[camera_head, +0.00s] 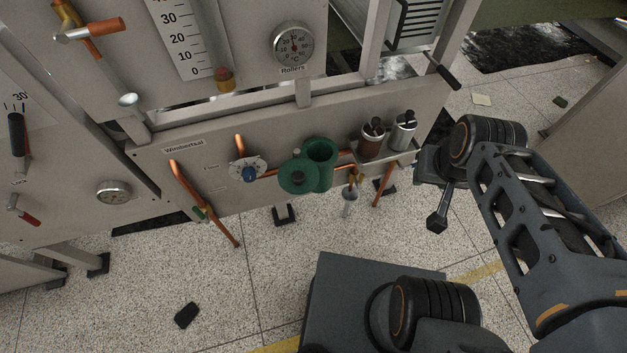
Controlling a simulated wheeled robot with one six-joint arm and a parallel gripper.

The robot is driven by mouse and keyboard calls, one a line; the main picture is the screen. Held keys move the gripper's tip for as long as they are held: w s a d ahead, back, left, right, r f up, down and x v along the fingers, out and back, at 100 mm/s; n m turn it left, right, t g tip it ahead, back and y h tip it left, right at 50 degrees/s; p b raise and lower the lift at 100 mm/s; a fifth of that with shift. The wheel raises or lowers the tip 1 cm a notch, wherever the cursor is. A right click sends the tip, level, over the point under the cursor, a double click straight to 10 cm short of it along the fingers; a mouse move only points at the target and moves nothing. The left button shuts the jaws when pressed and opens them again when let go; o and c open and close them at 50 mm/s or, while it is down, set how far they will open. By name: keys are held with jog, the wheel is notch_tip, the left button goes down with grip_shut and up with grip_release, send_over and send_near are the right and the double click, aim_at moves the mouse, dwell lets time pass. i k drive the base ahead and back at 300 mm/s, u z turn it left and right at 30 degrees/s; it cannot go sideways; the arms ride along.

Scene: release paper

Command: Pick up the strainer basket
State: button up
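Two small cylindrical baskets stand side by side on a small shelf at the right end of the lower panel. One is a brown basket (371,142) and the other a silver-grey basket (403,134); each has a dark handle at its top. Left of them is a green strainer housing (321,160) with a round opening and a green round lid (299,177) at its side. The inside of the housing is dark and I cannot tell what it holds. My gripper (437,219) points down, right of the shelf and apart from both baskets. Its finger gap is not clear.
Copper pipes (190,190) and a blue knob (250,174) stick out from the panel left of the housing. A dark handle (442,71) juts out above the baskets. The speckled floor (150,280) in front is mostly clear, with a small black object (187,315).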

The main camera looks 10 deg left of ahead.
aim_at(405, 124)
jog(key=u, duration=0.8)
jog(key=i, duration=0.5)
jog(key=z, duration=0.7)
